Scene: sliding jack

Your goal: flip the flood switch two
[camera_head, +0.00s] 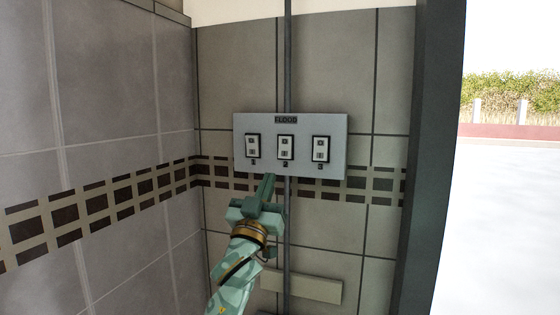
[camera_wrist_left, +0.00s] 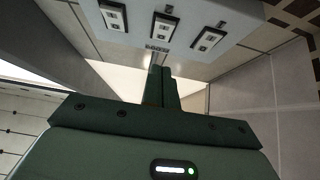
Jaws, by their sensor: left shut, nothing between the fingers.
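A light grey panel (camera_head: 303,171) labelled FLOOD is fixed to the tiled wall and carries a row of three white rocker switches in dark frames. The middle switch (camera_head: 286,148), which appears to be number two, also shows in the left wrist view (camera_wrist_left: 163,27). The left switch (camera_head: 253,146) and the right switch (camera_head: 321,149) stand on either side of it. My left gripper (camera_head: 266,180) is shut and empty, just below the panel's lower edge and to the left of the middle switch. Whether its fingertips touch the panel is unclear. My right gripper is out of view.
A vertical grey pipe (camera_head: 288,60) runs up the wall behind the panel. A beige plate (camera_head: 302,287) sits lower on the wall. A dark post (camera_head: 436,150) stands at the right, with open bright ground beyond. A side wall closes off the left.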

